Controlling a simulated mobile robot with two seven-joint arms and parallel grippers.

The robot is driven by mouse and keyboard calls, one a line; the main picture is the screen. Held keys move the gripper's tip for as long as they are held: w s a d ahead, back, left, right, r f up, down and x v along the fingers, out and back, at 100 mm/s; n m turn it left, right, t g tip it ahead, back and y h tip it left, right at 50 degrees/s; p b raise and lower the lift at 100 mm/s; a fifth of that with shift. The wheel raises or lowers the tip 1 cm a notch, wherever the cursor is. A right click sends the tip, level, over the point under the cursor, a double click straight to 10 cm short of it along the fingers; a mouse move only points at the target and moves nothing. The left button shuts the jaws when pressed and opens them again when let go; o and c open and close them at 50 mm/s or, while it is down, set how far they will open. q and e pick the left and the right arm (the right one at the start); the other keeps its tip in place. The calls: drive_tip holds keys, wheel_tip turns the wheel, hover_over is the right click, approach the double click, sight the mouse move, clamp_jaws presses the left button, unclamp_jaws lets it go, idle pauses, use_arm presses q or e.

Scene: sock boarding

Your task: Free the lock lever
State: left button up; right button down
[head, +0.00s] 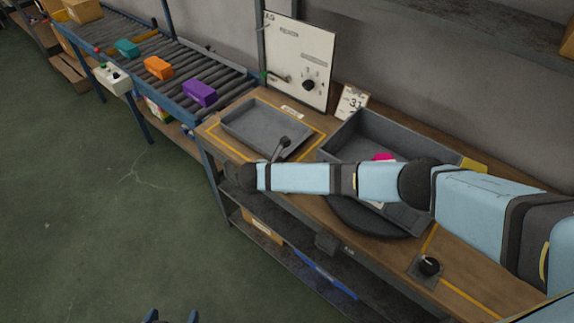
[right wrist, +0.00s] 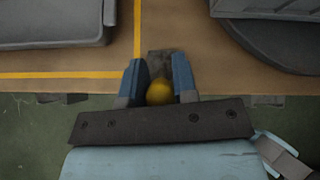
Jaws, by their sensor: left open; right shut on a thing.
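In the right wrist view a yellow ball knob (right wrist: 159,92), which looks like the lock lever's end, sits between the blue fingers of my right gripper (right wrist: 159,84). The gripper is shut on it. A dark mount (right wrist: 160,63) shows just beyond it near the bench's front edge. In the head view my right arm crosses the bench from the right, and its fingertips and the knob are hidden. A grey lever with a dark ball end (head: 284,143) stands by the tray's front right corner. My left gripper (head: 171,317) is open and empty, low over the floor.
A grey tray (head: 240,124) lies inside yellow tape. A grey bin (head: 340,143) with a pink item (head: 384,157) stands above a dark turntable (head: 365,222). A black knob (head: 429,266) is at front right. A dial panel (head: 300,62) and roller conveyor (head: 135,54) stand behind.

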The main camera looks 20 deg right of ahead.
drive_tip(key=shift+s+a+f+t+h, duration=0.15)
drive_tip(key=shift+s+a+t+h, duration=0.25)
drive_tip(key=shift+h, duration=0.4)
drive_tip(key=shift+f, duration=0.1)
drive_tip(key=c, duration=0.9)
unclamp_jaws()
drive_tip(key=shift+a, duration=0.1)
drive_tip(key=v, duration=1.3)
drive_tip(key=shift+s+a, duration=0.25)
drive_tip(key=shift+s, duration=0.1)
